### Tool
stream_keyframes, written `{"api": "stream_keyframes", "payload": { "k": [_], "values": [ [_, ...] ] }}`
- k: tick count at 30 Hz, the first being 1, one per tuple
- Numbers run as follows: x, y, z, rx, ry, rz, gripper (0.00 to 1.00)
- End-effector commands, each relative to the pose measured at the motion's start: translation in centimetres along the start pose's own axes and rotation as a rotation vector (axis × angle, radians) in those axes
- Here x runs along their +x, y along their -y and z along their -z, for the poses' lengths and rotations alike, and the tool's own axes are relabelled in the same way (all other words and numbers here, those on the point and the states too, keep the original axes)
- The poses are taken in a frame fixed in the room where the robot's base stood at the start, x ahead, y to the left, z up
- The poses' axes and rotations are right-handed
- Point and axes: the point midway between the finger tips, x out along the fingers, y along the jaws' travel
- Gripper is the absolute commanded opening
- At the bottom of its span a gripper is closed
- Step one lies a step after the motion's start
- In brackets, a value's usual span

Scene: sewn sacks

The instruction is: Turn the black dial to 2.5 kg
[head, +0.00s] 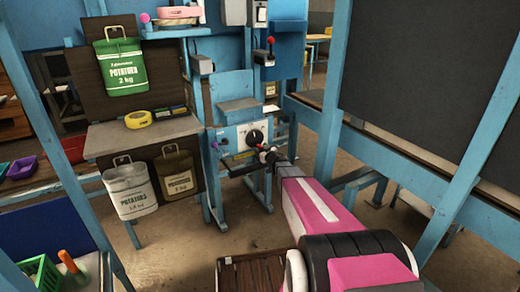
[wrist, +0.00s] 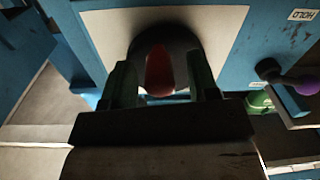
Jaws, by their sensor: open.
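The black dial (head: 255,136) is on the white plate of the blue machine, with marks around it. In the wrist view a dark round knob (wrist: 184,45) with a red part (wrist: 159,72) at its middle fills the space before my gripper; I take it to be the dial. My gripper (head: 267,155) is just in front of and below the dial in the head view. In the wrist view my gripper (wrist: 160,85) is open, one green finger on each side of the red part. I cannot tell whether they touch it. The dial's setting cannot be read.
A purple-knobbed lever (wrist: 290,80) and a HOLD label (wrist: 304,15) are at the right in the wrist view. A green potato sack (head: 122,66), a white sack (head: 131,190) and an olive sack (head: 177,174) hang left of the machine. Blue posts stand at the right.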

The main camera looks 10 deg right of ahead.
Motion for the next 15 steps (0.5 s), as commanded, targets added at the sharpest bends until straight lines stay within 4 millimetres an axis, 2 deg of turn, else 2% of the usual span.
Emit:
{"api": "stream_keyframes", "payload": {
  "k": [3, 12, 14, 15],
  "values": [
    [1.22, -0.05, -0.06, 0.000, 0.000, 0.000, 0.54],
    [1.39, -0.02, 0.01, 0.000, 0.001, -0.001, 0.54],
    [1.38, -0.02, 0.01, 0.000, 0.001, -0.001, 0.35],
    [1.38, -0.02, 0.01, 0.000, 0.001, -0.001, 0.22]
  ]
}}
